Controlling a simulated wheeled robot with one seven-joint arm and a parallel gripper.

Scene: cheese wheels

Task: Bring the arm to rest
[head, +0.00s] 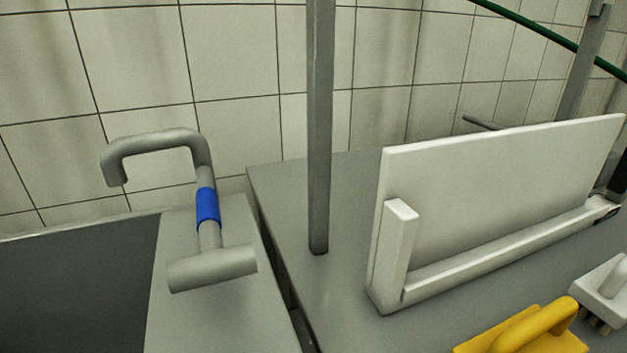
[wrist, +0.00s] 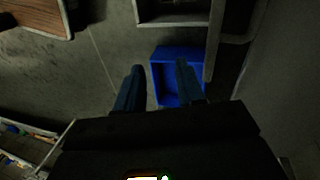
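My gripper (wrist: 160,66) shows in the wrist view, with its two dark fingers pointing up the picture. The fingers stand apart with a clear gap, and nothing is seen held between them. Beyond the fingertips is a blue open-topped bin (wrist: 157,52), which the right finger partly covers. My gripper and arm do not show in the head view.
In the head view, a grey tap (head: 212,268) with a blue band stands left of a steel post (head: 318,130). A white upright board (head: 480,190), a yellow-handled brush (head: 525,330) and a white one (head: 605,285) stand right. The wrist view shows a brown board (wrist: 35,15).

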